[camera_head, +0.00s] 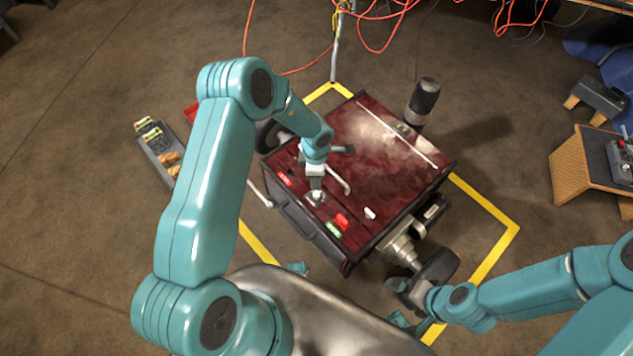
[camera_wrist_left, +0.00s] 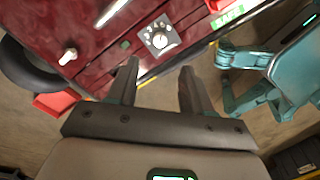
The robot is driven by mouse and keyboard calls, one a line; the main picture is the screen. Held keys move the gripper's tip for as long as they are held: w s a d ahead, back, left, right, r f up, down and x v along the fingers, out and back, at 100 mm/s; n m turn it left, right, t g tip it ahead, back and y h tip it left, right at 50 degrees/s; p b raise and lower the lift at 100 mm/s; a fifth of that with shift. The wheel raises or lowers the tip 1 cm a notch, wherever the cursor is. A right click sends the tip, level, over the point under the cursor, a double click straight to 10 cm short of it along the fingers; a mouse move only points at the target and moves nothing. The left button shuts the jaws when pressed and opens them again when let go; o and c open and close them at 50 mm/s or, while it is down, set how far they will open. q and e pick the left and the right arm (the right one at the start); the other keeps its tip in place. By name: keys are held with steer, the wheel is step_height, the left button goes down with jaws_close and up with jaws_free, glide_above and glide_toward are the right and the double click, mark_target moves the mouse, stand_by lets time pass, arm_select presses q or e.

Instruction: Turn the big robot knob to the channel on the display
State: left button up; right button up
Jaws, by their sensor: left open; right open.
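The big robot is a dark red boxy machine (camera_head: 385,150) on the floor. On its near side is a knob (camera_head: 316,197), pale and round on a grey plate with marks around it; the left wrist view shows the knob (camera_wrist_left: 159,39) from close by. A small green display (camera_head: 333,229) lies nearby and shows in the left wrist view (camera_wrist_left: 228,17), its text too small to read. My left gripper (camera_wrist_left: 158,72) is open and empty, its fingers short of the knob; in the head view it is over the panel. My right gripper (camera_head: 416,295) is open, low beside the machine's wheel.
A white switch (camera_head: 370,213) and a red part (camera_head: 341,219) sit on the panel. A dark cylinder (camera_head: 423,100) stands at the far corner. A grey tray (camera_head: 158,150) lies left. A wooden console (camera_head: 590,170) stands right. Yellow tape (camera_head: 490,215) marks the floor.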

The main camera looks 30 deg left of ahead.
arm_select(q)
step_height(320, 180, up, 6)
steer(key=shift+f+p, duration=0.15)
steer(key=shift+p, duration=0.4)
arm_select(e)
steer(key=shift+r, duration=0.8)
